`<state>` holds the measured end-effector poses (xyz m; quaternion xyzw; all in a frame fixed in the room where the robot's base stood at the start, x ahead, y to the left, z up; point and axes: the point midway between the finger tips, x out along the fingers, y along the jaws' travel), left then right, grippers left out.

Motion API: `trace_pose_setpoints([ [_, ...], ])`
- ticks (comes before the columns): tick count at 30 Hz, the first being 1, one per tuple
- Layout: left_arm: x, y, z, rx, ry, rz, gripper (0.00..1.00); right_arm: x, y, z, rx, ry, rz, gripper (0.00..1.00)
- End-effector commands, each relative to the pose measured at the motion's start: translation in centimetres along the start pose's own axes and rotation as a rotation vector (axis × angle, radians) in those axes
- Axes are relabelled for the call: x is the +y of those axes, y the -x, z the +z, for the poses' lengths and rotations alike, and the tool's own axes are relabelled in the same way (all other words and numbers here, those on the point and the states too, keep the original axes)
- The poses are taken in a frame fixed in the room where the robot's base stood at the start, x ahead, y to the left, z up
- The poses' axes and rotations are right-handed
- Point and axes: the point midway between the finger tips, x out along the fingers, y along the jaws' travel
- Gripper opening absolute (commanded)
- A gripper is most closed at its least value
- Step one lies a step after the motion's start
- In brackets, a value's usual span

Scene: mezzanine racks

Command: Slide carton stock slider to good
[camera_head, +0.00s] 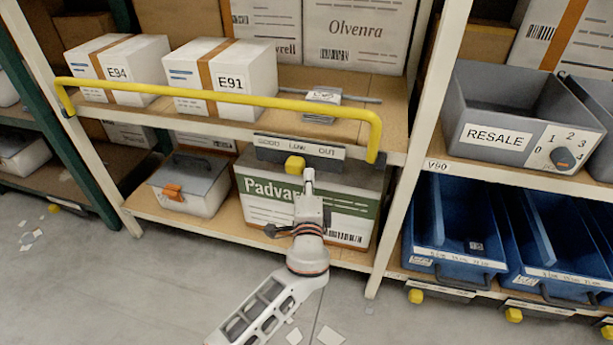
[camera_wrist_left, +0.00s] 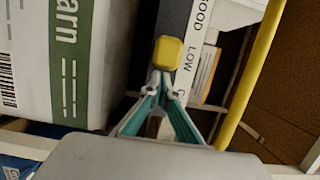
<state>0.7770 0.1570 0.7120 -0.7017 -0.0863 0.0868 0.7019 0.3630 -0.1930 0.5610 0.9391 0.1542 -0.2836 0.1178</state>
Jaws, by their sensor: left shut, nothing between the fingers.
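The carton stock slider has a yellow knob (camera_head: 295,166) on a dark track below a white label strip (camera_head: 327,151) reading GOOD, LOW, OUT from left to right. The knob stands by LOW. In the left wrist view the knob (camera_wrist_left: 168,52) is also beside LOW. My left gripper (camera_head: 309,176) is shut and empty, its tips just right of the knob, on the OUT side. In the left wrist view the closed fingertips (camera_wrist_left: 161,78) are right at the knob's edge; I cannot tell whether they touch it. My right gripper is not in view.
A yellow rail (camera_head: 230,98) runs in front of the upper shelf, above the slider. A Padvar carton (camera_head: 345,215) sits behind my gripper on the lower shelf. A grey toolbox (camera_head: 190,183) stands left, blue bins (camera_head: 450,235) right. Paper scraps lie on the floor.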

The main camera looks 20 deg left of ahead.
Motion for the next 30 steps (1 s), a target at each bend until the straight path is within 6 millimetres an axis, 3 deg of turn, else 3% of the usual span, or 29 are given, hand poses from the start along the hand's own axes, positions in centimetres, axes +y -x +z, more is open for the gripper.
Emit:
trace_pose_setpoints([
  [15,0.0,0.0,0.2,0.000,0.000,0.000,0.00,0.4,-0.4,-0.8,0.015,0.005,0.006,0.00],
  [22,-0.3,-1.2,4.8,-0.004,-0.001,-0.004,0.00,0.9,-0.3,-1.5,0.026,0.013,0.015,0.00],
  [27,-0.2,-1.9,7.7,-0.002,-0.001,-0.003,0.00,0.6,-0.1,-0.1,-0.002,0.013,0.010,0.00],
  [30,-0.1,-2.0,8.4,0.000,0.002,-0.001,0.00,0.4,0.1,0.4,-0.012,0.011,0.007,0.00],
])
